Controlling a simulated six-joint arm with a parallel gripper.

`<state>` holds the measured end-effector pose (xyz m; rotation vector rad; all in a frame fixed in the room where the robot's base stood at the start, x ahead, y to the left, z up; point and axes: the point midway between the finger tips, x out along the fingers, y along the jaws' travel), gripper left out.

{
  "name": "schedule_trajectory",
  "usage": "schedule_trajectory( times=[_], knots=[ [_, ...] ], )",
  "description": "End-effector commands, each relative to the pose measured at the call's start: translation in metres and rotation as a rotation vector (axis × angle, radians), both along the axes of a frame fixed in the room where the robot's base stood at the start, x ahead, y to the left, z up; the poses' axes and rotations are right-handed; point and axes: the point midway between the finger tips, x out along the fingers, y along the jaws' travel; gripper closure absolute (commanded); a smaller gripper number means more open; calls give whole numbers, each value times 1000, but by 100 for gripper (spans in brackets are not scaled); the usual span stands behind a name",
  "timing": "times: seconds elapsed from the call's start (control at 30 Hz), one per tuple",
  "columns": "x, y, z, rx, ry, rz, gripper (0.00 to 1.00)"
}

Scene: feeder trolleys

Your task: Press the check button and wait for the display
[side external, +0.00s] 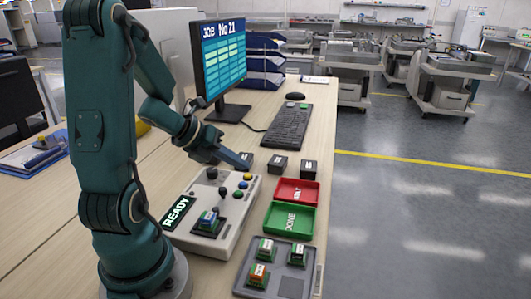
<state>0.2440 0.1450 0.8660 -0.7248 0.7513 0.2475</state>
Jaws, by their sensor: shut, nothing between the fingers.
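A light grey test box (184,238) stands on the bench in front of my arm. Its display (175,213) reads READY in white on dark. Black knobs (211,173) and small coloured buttons (243,185) sit on its upper part; I cannot tell which is the check button. A small module with a blue top (208,218) sits in the dark socket on the box. My gripper (246,164) is shut and empty. It appears above the box's far edge, apart from the buttons, though the height is hard to judge.
A red tray (314,201) and a green tray marked DONE (309,233) lie right of the box. A grey tray (291,285) holds several modules. Small black blocks (278,166), a keyboard (287,130) and a monitor (223,55) stand behind. The bench's right edge is close.

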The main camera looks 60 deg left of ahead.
Motion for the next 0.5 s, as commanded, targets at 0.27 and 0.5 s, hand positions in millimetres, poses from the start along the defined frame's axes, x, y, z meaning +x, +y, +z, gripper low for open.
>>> schedule_trajectory(
  times=[0.27,0.5],
  knots=[
    [0,0,-21,-1,1,1,100],
    [0,0,-23,2,1,1,100]
  ],
)
